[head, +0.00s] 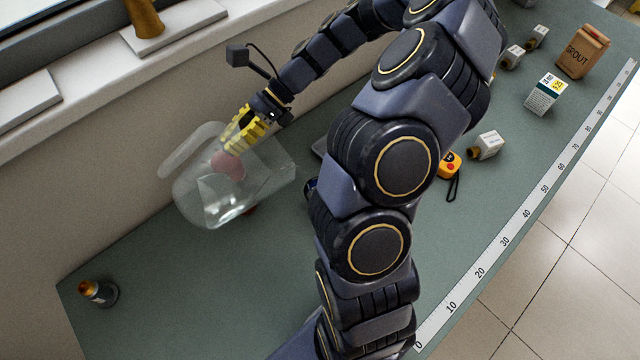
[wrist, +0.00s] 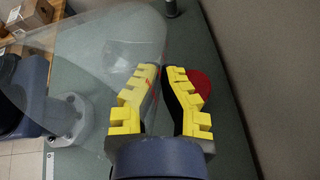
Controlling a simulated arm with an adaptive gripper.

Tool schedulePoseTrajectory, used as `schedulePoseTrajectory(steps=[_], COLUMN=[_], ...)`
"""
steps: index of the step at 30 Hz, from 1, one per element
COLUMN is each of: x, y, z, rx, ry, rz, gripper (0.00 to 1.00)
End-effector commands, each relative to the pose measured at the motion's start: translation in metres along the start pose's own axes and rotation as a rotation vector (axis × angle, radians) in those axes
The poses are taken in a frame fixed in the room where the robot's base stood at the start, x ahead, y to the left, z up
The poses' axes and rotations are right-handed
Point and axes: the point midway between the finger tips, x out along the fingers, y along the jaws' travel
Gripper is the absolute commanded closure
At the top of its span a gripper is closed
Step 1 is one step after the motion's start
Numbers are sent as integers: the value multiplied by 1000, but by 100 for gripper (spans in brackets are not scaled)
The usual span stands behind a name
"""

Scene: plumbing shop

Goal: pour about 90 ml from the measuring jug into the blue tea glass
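The clear measuring jug (head: 215,200) is tilted at the left of the head view, and seems to be above the bench. My gripper (head: 240,130) has its yellow fingers at the jug's upper part, seemingly closed on it. In the wrist view, the fingers (wrist: 162,70) are close together, and the jug (wrist: 125,35) spreads out to their upper left. A red rounded patch (wrist: 198,85) shows beside the right finger; I cannot tell what it is. No blue tea glass is clear; a small dark blue thing (head: 310,188) is mostly hidden behind my arm. No liquid level is readable.
The wall is close behind the jug. The front left bench is clear.

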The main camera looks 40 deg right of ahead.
Motion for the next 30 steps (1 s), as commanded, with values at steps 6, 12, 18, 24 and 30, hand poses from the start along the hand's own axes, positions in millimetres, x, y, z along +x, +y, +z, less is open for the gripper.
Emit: schedulePoseTrajectory(steps=[6,12,18,24,30], x=[-4,-5,-5,-5,-5], y=[4,4,4,4,4], z=[8,10,10,10,10], rx=[12,22,24,23,23], ry=[79,138,138,137,137], rz=[-15,-29,-28,-28,-28], gripper=[100,100,100,100,100])
